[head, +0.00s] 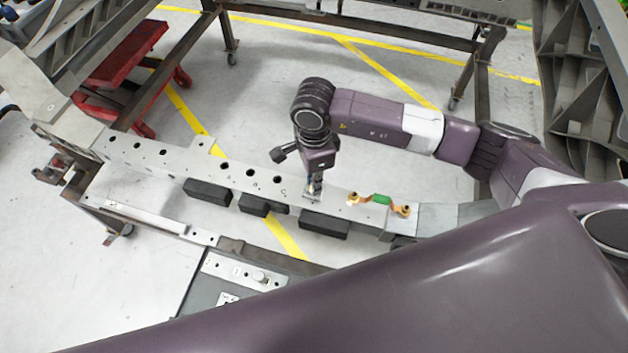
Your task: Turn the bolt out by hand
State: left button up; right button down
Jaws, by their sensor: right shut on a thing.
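The pale metal beam (190,168) of the chassis fixture runs across the middle of the head view, with a row of dark round holes in its top face. My right gripper (314,189) points down at the beam, to the right of the hole marked C. It is shut on the bolt, at the beam's top face. The fingers hide most of the bolt, so I cannot tell how far it stands out of its hole. My left gripper is not in view.
A copper strap with a green middle (381,199) lies on the beam just right of the gripper. Black blocks (208,192) sit along the beam's near side. A lower plate with a small knob (260,276) is nearer. A red cart (128,60) stands at the back left.

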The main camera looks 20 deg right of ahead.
jog(key=n+b, duration=0.5)
jog(key=n, duration=0.1)
jog(key=n+b, duration=0.6)
jog(key=n, duration=0.1)
jog(key=shift+d+f, duration=0.1)
jog(key=shift+f, duration=0.1)
jog(key=shift+s+r+n+b, duration=0.1)
jog(key=shift+r+n+b, duration=0.15)
jog(key=shift+n, duration=0.25)
